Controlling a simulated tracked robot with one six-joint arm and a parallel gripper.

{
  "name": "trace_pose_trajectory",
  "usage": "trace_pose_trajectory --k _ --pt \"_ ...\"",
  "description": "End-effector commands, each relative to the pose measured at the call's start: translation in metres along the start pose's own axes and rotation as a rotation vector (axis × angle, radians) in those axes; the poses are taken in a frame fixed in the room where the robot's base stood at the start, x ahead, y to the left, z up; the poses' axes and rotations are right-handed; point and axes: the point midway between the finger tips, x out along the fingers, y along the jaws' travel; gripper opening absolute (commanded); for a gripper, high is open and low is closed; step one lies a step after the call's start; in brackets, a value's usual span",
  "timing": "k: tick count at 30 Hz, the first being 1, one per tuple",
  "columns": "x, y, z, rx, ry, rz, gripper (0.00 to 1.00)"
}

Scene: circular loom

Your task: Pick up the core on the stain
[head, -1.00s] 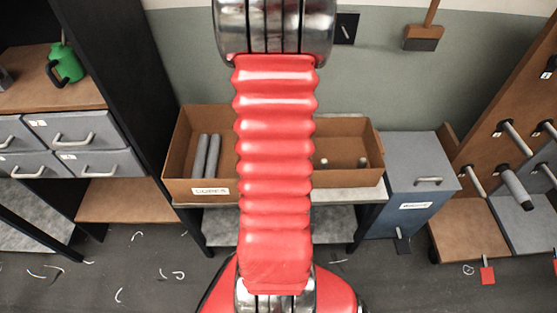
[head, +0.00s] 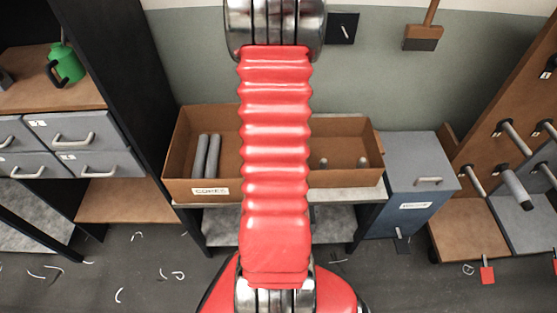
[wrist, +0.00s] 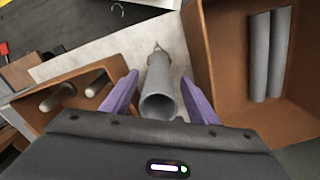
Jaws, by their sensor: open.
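A grey hollow core (wrist: 158,88) shows in the middle of the wrist view, its open end facing the camera, over a pale bench top (wrist: 103,48). I cannot tell whether it stands or lies. A small dark patch (wrist: 157,47) shows at its far end; I cannot tell whether this is the stain. My gripper (wrist: 158,76) is open, with one purple finger on each side of the core and visible gaps between. In the head view, my red arm hides this core and the gripper.
A brown box (wrist: 240,119) on the right of the wrist view holds two grey cores (wrist: 268,55). A brown tray (wrist: 38,90) with pegs is on the left. Both walls stand close to the gripper. In the head view a blue-grey bin (head: 415,185) stands right of the bench.

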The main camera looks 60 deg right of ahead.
Motion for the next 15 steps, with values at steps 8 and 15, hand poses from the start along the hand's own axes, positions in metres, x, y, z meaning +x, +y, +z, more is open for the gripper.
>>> trace_pose_trajectory --k 8,15 --pt "0.020 0.000 0.000 0.000 0.000 0.000 0.54" --pt "0.020 0.000 0.000 0.000 0.000 0.000 0.54"
